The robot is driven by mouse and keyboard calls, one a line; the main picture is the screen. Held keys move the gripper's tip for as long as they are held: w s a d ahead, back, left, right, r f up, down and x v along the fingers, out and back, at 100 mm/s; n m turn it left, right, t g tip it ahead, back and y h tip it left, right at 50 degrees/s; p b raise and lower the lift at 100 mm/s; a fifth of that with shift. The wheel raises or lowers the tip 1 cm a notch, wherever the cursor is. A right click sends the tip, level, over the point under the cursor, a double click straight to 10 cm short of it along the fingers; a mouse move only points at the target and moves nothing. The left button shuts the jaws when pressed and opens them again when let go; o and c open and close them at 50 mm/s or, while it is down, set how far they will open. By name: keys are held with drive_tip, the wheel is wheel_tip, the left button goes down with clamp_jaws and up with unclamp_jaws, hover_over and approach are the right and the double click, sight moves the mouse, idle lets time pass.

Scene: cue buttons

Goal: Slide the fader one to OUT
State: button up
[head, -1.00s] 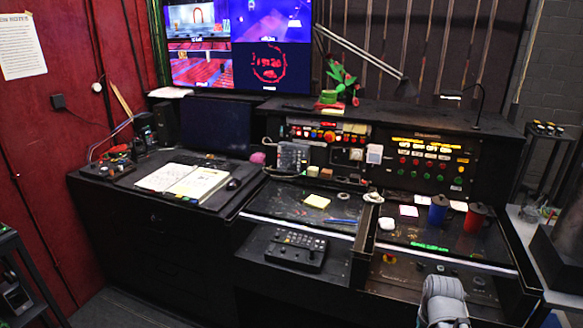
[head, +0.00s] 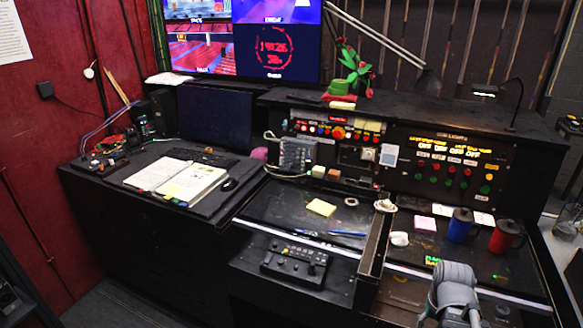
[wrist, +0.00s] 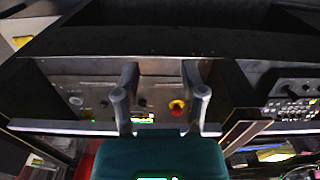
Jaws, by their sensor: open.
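A black control box (head: 295,262) with knobs and small controls sits on the front ledge of the desk in the head view. It also shows at the right edge of the wrist view (wrist: 292,98). I cannot make out which control is fader one, or any OUT mark. My gripper (wrist: 160,98) is open and empty in the wrist view, its two fingers apart in front of a recessed panel (wrist: 92,100) with a red and yellow knob (wrist: 178,107). In the head view my grey arm is at the bottom right, and the fingertips are not clear there.
Blue (head: 461,225) and red (head: 505,237) mugs stand on the right desk section. An open book (head: 180,183) lies at left. A yellow note (head: 321,207) and pens lie in the middle. A lit button panel (head: 447,165) rises behind. Floor at lower left is clear.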

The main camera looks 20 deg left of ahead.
drive_tip(key=shift+w, duration=0.4)
drive_tip(key=shift+a, duration=0.1)
